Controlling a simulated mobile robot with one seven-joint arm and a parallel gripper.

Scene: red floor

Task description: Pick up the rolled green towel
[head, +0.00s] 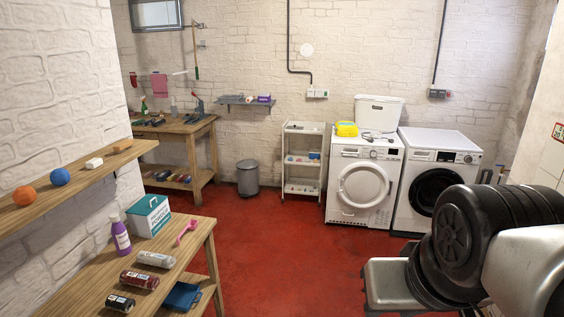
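I cannot make out a rolled green towel in the head view. Small coloured items (168,177) lie on the lower shelf of the back workbench, too small to tell apart. My gripper is not in view; only dark and pale parts of my own body fill the lower right.
A wooden table (190,243) at front left holds a teal-and-white box (148,215), a purple bottle (120,236) and cylinders. Behind stand a workbench (203,128), bin (248,178), white cart (303,128), and two white machines (365,185). The red floor (275,245) is open between.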

